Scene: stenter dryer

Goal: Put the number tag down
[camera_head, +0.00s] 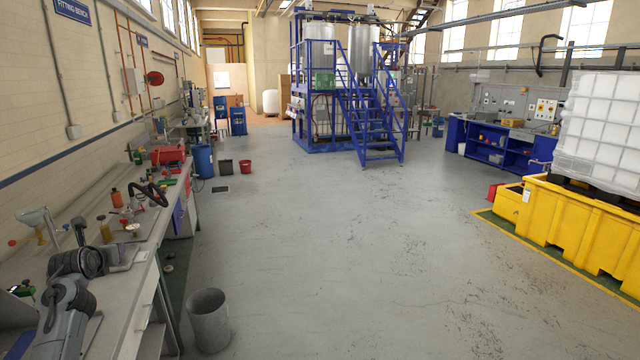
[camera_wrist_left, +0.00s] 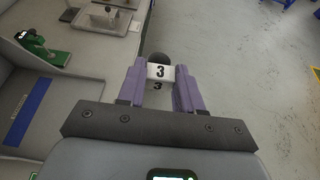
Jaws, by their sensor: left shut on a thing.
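The number tag (camera_wrist_left: 160,72) is a small white block with a black 3 on its top and another 3 on its near face. In the left wrist view it sits between the two purple fingers of my left gripper (camera_wrist_left: 160,78), which is shut on it. The bench edge and the grey floor lie below and beyond it; I cannot tell its height. A dark round thing (camera_wrist_left: 158,58) shows just beyond the tag. In the head view my left arm is over the near end of the left bench, and the fingers and tag cannot be made out. My right gripper is not in view.
The central floor is clear.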

